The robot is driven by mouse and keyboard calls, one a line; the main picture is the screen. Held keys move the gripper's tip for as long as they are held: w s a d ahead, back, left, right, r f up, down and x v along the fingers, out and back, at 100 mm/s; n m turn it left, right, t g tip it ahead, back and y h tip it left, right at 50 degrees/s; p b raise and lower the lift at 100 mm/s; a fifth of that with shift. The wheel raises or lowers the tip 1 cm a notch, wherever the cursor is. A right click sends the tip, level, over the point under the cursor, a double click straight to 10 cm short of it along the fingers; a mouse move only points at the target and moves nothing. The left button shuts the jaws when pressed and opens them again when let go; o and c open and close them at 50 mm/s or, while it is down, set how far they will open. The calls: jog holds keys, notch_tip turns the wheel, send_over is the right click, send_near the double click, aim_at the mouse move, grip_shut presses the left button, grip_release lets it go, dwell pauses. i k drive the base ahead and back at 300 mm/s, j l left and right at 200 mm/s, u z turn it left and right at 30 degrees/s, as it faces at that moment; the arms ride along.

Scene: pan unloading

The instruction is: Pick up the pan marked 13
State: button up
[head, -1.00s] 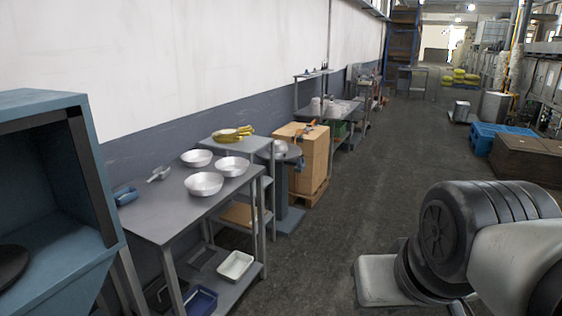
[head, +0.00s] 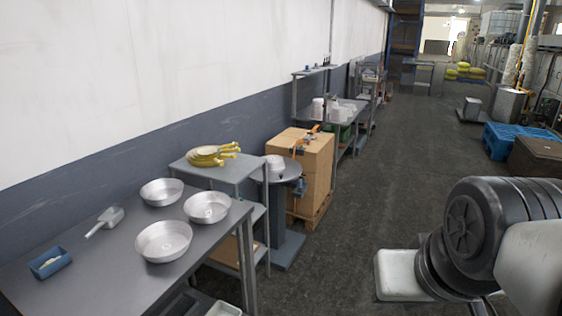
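Three round silver pans stand on a grey metal table (head: 95,275) at the left. One pan (head: 161,191) is at the back by the wall, one pan (head: 208,207) is at the right near the table's end, and one pan (head: 163,242) is nearest to me. All look upright and empty. No marking 13 is readable on any of them. Part of my arm shows at the lower right, well apart from the table. My gripper cannot be made out in this view.
A metal scoop (head: 105,221) and a blue container (head: 50,262) lie left of the pans. The dark floor (head: 380,190) right of the tables is clear.

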aim_at(163, 192)
jog(key=i+l, duration=0.1)
jog(key=i, duration=0.65)
jog(key=i+l, duration=0.15)
jog(key=i, duration=0.6)
jog(key=i+u, duration=0.15)
jog(key=u, duration=0.25)
jog(key=i+u, duration=0.2)
jog(key=u, duration=0.25)
jog(key=i+u, duration=0.15)
jog(key=u, duration=0.25)
jog(key=i+u, duration=0.15)
jog(key=u, duration=0.3)
jog(key=i+l+u, duration=0.1)
jog(key=u, duration=0.2)
jog(key=i+l+u, duration=0.15)
jog(key=u, duration=0.15)
jog(key=i+l, duration=0.05)
jog(key=i, duration=0.05)
